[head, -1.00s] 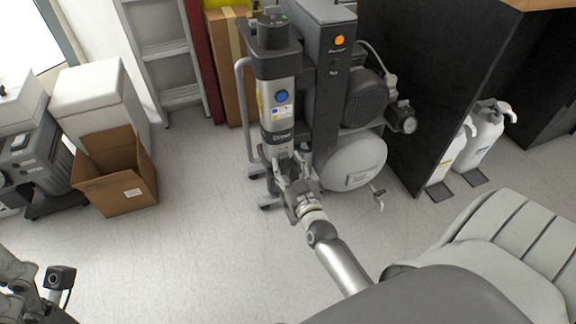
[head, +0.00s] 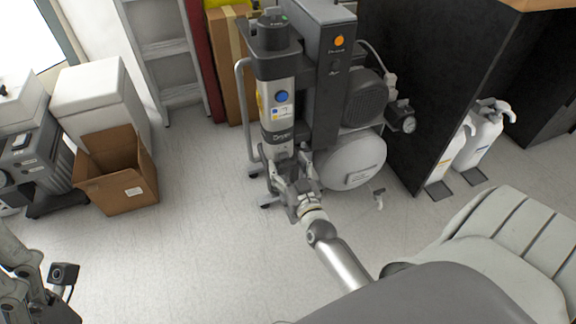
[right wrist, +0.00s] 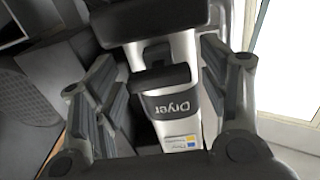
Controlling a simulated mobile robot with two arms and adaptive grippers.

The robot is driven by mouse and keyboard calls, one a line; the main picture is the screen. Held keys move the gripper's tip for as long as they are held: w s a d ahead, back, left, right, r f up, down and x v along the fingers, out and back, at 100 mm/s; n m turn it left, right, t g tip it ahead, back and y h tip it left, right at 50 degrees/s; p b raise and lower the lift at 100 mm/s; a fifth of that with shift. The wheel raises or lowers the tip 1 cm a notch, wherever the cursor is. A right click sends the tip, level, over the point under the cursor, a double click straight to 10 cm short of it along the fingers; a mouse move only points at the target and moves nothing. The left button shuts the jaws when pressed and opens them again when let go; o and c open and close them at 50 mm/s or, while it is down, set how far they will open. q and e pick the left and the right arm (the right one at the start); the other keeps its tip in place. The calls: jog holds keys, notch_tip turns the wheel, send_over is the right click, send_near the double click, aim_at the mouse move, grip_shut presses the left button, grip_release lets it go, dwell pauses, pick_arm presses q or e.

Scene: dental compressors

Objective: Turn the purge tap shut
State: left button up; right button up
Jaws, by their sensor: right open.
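The grey compressor has an upright dryer column (head: 278,110) at its left and a round tank (head: 352,162) low at its right. A small tap-like fitting (head: 379,197) shows below the tank's right side; I cannot tell for sure whether it is the purge tap. My right gripper (head: 285,165) is at the column's lower end. In the right wrist view its open fingers (right wrist: 165,95) stand on either side of the column's black "Dryer" band (right wrist: 175,106) and a dark block (right wrist: 161,78). Contact is unclear. My left gripper (head: 35,285) shows only partly at the lower left.
An open cardboard box (head: 118,185) stands on the floor at left, in front of a white bin (head: 98,95). A black cabinet side (head: 425,90) and white bottles (head: 480,140) are at right. The floor at centre left is clear.

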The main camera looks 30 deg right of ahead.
jog(key=v, duration=1.2)
